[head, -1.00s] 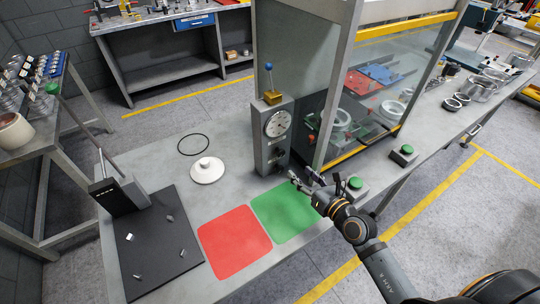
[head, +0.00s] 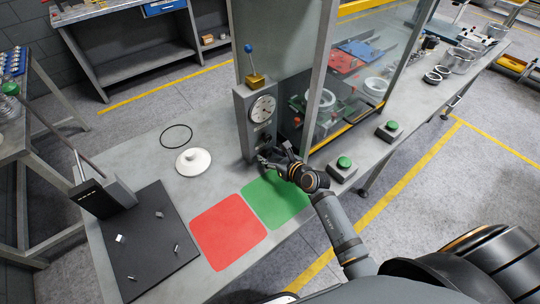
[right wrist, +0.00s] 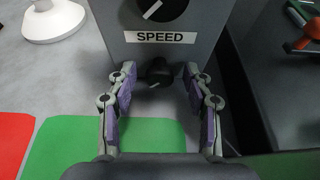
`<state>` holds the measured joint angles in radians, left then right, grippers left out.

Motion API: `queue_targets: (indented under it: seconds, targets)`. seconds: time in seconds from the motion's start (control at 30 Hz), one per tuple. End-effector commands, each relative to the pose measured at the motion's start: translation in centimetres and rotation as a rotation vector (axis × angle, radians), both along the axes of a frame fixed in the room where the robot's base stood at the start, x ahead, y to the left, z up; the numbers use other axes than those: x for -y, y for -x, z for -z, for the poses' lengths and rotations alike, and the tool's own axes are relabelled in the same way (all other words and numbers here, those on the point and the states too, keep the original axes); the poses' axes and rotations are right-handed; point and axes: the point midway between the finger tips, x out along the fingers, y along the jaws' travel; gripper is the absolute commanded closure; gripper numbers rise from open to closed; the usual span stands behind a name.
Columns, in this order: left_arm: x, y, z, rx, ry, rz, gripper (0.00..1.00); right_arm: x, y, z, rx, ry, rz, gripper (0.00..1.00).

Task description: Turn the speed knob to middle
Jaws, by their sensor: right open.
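The grey control box (head: 242,112) stands on the bench, with a round white dial (head: 262,107) high on its front. In the right wrist view, a white SPEED label (right wrist: 160,38) is on its front panel. A large black knob (right wrist: 160,8) with a white line sits above the label, cut by the top edge. A smaller dark knob (right wrist: 159,71) with a pale mark sits below it. My right gripper (right wrist: 159,84) is open, its purple-padded fingers either side of the lower knob; contact does not show. In the head view my right gripper (head: 267,160) is low at the box's front. My left gripper is out of view.
A green mat (head: 278,202) and a red mat (head: 228,232) lie in front of the box. A white round lidlike part (head: 193,161) and a black ring (head: 176,135) lie left. Green buttons (head: 344,162) and a glass-walled enclosure (head: 375,60) stand right.

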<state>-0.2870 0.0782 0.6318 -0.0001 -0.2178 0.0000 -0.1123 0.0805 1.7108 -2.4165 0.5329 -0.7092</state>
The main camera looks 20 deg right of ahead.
Motion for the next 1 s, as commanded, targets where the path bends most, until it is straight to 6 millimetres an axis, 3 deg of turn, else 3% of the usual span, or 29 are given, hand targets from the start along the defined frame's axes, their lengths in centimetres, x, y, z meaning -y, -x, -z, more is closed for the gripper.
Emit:
queue_targets:
  seconds: [0.27,0.67,0.8,1.0]
  targets:
    - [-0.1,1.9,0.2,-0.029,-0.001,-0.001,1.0,-0.1,-0.2,0.1,-0.001,-0.001,0.0,0.49]
    - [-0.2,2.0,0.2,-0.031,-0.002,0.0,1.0,-0.1,-0.2,0.1,-0.001,-0.001,0.0,1.0]
    - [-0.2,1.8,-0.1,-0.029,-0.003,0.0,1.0,0.0,-0.2,0.0,-0.014,-0.035,-0.001,1.0]
    - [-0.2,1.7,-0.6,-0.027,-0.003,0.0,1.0,0.2,-0.3,0.1,-0.09,-0.241,0.0,1.0]
